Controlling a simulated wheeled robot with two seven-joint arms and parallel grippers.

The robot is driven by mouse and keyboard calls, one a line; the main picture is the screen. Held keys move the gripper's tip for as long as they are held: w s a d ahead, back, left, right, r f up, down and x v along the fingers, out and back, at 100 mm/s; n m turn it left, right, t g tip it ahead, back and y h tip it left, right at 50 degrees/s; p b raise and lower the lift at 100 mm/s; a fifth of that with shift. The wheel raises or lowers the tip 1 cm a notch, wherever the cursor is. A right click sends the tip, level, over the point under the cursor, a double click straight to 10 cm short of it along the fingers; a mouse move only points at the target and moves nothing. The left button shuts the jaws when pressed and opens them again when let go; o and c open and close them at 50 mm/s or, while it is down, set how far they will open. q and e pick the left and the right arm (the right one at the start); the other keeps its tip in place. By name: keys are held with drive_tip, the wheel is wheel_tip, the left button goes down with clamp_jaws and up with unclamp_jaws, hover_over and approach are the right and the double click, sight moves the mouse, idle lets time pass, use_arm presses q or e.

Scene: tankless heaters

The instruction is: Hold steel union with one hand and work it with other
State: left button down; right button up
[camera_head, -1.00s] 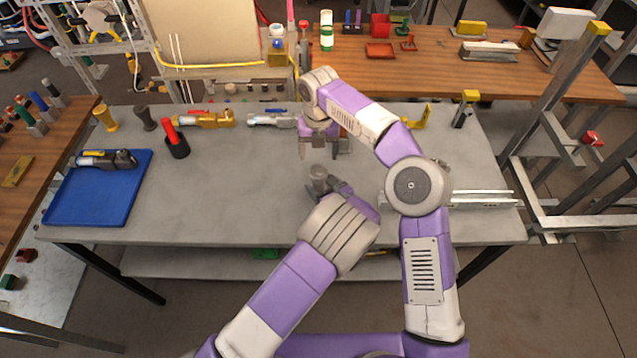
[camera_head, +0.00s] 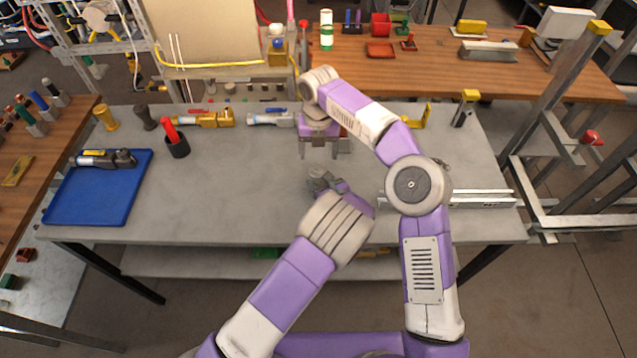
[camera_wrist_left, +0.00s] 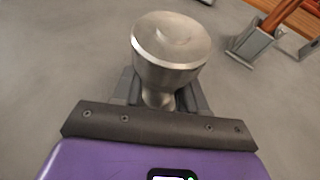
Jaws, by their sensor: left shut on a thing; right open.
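The steel union (camera_head: 318,184) is a short silvery fitting with a wide round head and a narrower neck. My left gripper (camera_head: 330,187) is shut on it above the middle of the grey bench. In the left wrist view the union (camera_wrist_left: 170,45) stands out between the left gripper's jaws (camera_wrist_left: 160,95), its round end face toward the camera. My right gripper (camera_head: 320,152) points down just beyond the union in the head view. Its two fingers are apart, with nothing seen between them. It is apart from the union.
The grey bench (camera_head: 240,185) is clear around the grippers. A blue tray (camera_head: 85,205) holding a tool lies at left. Metal rails (camera_head: 470,199) lie at right.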

sight(318, 170)
drive_tip(key=shift+c, duration=1)
drive_tip(key=m, duration=1.4)
drive_tip(key=shift+a+m, duration=0.1)
drive_tip(key=shift+m, duration=0.2)
drive_tip(key=m, duration=0.7)
drive_tip(key=shift+m, duration=0.4)
drive_tip(key=m, duration=0.5)
drive_tip(key=shift+m, duration=0.3)
drive_tip(key=m, duration=0.3)
drive_tip(key=shift+w+a+m, duration=0.1)
drive_tip(key=shift+m, duration=0.2)
drive_tip(key=m, duration=1.3)
drive_tip(key=shift+f, duration=3.95)
